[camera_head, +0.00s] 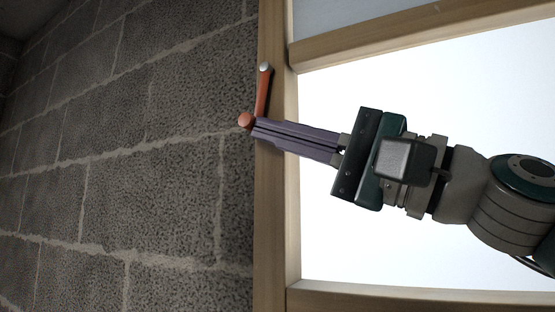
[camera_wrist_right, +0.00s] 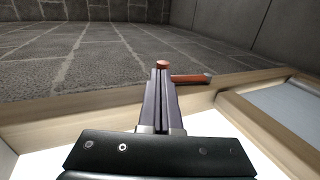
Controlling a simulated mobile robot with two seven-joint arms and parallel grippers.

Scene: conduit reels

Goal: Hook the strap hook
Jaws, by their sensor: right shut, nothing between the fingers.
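An orange-red bar (camera_head: 262,93), which looks like the strap hook, is at the wooden frame's left post in the head view. It has a pale round pin at its upper end and a round orange knob (camera_head: 245,120) at its lower end. In the right wrist view the bar (camera_wrist_right: 188,78) extends right from behind my fingers, with the knob (camera_wrist_right: 162,63) just beyond the tips. My right gripper (camera_head: 256,128) is shut and empty, with its fingertips right at the knob. I cannot tell whether they touch it. My left gripper is not in view.
A pale wooden frame (camera_head: 273,225) surrounds a bright white opening (camera_head: 340,245), with a crossbar (camera_head: 420,38) above and a greyish pane over that. A grey block wall (camera_head: 130,150) fills the left side. My right arm crosses in front of the opening.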

